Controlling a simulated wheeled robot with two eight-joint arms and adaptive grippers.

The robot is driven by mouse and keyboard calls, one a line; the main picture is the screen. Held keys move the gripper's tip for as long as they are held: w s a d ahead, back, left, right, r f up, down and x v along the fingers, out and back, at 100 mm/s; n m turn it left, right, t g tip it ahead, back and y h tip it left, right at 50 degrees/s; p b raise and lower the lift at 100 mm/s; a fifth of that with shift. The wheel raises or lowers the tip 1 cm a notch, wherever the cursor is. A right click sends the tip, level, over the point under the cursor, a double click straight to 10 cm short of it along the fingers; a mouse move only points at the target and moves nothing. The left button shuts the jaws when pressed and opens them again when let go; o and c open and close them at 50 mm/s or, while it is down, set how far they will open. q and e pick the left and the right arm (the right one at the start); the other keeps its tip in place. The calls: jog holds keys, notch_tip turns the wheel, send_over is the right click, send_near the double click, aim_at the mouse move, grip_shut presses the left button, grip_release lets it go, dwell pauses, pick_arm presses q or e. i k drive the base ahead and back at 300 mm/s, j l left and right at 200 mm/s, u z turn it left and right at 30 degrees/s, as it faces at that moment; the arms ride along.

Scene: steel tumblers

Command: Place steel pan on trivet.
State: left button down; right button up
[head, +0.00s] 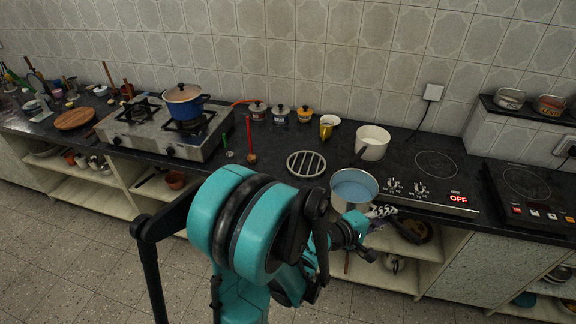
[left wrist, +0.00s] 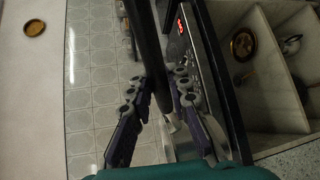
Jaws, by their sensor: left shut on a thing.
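The steel pan (head: 353,188), with a pale blue inside and a dark handle, is at the counter's front edge, just left of the hob controls. My left gripper (head: 378,212) is at the pan's right front side, shut on its handle. In the left wrist view the dark handle (left wrist: 149,60) runs between the two fingers (left wrist: 160,105). The round slotted metal trivet (head: 306,163) lies bare on the counter, behind and left of the pan. I cannot tell whether the pan touches the counter. My right gripper is not in view.
A white pot (head: 373,142) stands behind the pan. An induction hob (head: 437,168) showing OFF is to its right. Yellow mug (head: 328,127) and small lidded jars (head: 281,114) stand behind the trivet. A gas stove (head: 165,130) with a blue pot (head: 183,104) is at left.

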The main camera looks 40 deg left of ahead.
aim_at(311, 178)
jog(key=i+j+u, duration=0.1)
jog(key=u, duration=1.35)
jog(key=i+l+u, duration=0.1)
jog(key=i+l, duration=0.6)
